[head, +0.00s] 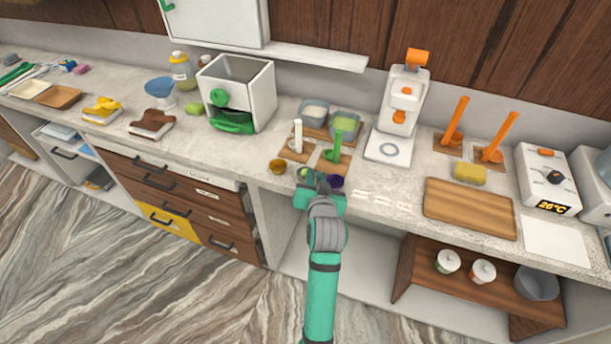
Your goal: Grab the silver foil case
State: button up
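My gripper (318,180) is at the front edge of the counter (370,172), low over its top, below the board with the white and green upright tools. A small gold cup-like case (277,167) sits to the left of my gripper. A small purple case (337,181) sits close at its right side. I cannot make out a silver foil case for certain. Small grey and light green bits show at the fingers, but they are too small to tell apart. My gripper and wrist hide the spot beneath them, and the finger opening cannot be read.
Behind my gripper stand a white upright tool (298,136), a green one (335,146) and two filled tubs (346,124). A white press (398,105) is at the back right. A wooden board (470,208) lies farther right. Pale labels (380,199) lie along the front edge.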

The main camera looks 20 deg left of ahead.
jog(key=shift+x, duration=0.8)
jog(key=shift+c, duration=0.2)
grip_shut()
jog(key=shift+r, duration=0.1)
